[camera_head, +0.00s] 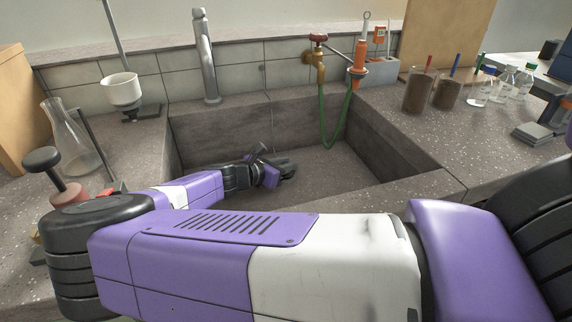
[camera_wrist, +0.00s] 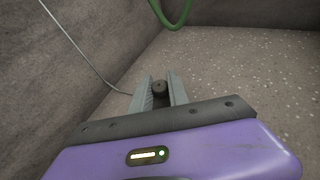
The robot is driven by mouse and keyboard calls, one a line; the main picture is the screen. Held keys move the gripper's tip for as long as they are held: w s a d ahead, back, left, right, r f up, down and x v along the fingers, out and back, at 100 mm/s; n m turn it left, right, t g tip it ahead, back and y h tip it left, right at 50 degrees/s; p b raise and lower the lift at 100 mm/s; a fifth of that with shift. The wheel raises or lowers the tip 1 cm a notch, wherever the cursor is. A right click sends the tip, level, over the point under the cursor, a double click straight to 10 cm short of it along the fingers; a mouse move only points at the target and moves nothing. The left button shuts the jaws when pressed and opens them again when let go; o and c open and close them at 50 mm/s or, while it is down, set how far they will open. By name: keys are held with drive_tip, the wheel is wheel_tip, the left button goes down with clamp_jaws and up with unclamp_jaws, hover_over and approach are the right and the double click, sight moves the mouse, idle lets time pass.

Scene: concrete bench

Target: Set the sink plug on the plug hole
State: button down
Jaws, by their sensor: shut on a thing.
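My gripper (camera_wrist: 160,92) reaches down into the stone sink (camera_head: 215,133). Its two grey fingers are shut on a small dark round piece, the sink plug (camera_wrist: 160,86), seen from above between the fingertips. In the head view my gripper (camera_head: 272,174) is low in the sink, and the plug cannot be made out there. A thin grey line, like a chain, runs down the sink wall toward the fingers in the wrist view. The plug hole is not visible in either view; my gripper and arm cover part of the sink floor.
A green hose (camera_head: 325,130) hangs from the brass tap (camera_head: 319,65) into the sink's far right. A grey tap post (camera_head: 206,60) stands behind the sink. A glass flask (camera_head: 72,143) stands left; brown beakers (camera_head: 418,92) stand right. The sink floor right of my gripper looks clear.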

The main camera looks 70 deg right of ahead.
drive_tip(key=shift+f, duration=0.3)
idle(0.6)
drive_tip(key=c, duration=1.2)
unclamp_jaws()
drive_tip(key=shift+f, duration=0.1)
